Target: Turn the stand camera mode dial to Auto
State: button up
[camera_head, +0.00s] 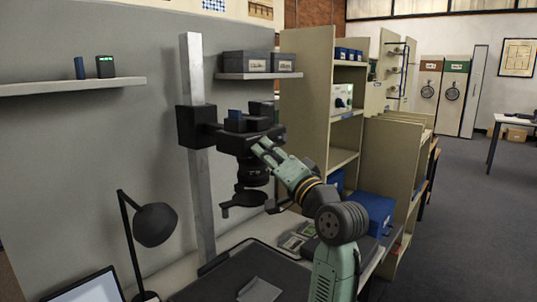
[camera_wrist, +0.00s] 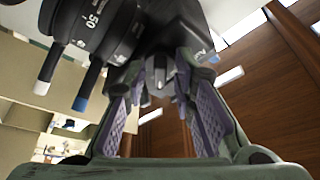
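The stand camera (camera_head: 240,140) is a dark body with a lens pointing down, mounted on a pale upright column. In the wrist view its lens barrel (camera_wrist: 100,30), marked 50, fills the upper left. My gripper (camera_head: 262,148) is at the camera's right side in the head view. In the wrist view my gripper (camera_wrist: 160,82) has its two purple-padded fingers apart, one on each side of a small grey knob (camera_wrist: 158,72), perhaps the mode dial. I cannot tell whether the fingertips press on it. Part of a light label shows beside it, but the dial setting is not readable.
A black desk lamp (camera_head: 155,224) stands to the left, near a laptop screen (camera_head: 88,290). A wall shelf (camera_head: 258,76) with dark boxes is behind the camera. Beige shelving (camera_head: 305,110) and a blue box (camera_head: 374,212) are to the right. Open floor lies further right.

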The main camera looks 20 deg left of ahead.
grip_shut()
jog(key=shift+f+n+b, duration=0.15)
jog(key=shift+n+b, duration=0.25)
jog(key=shift+b, duration=0.15)
jog(key=shift+w+d+r+n+g+y+b, duration=0.2)
jog(key=shift+n+g+y+b, duration=0.55)
jog(key=shift+n+g+b, duration=2.45)
jog(key=shift+w+a+f+n+g+y+b, duration=0.1)
jog(key=shift+w+n+g+y+b, duration=0.45)
jog(key=shift+n, duration=5.25)
jog(key=shift+s+d+r+n+g+y+b, duration=0.15)
jog(key=shift+n+g+y+b, duration=1.3)
jog(key=shift+n, duration=3.05)
jog(key=shift+w+f+g+h, duration=0.1)
jog(key=shift+g+h, duration=0.45)
jog(key=shift+g, duration=0.25)
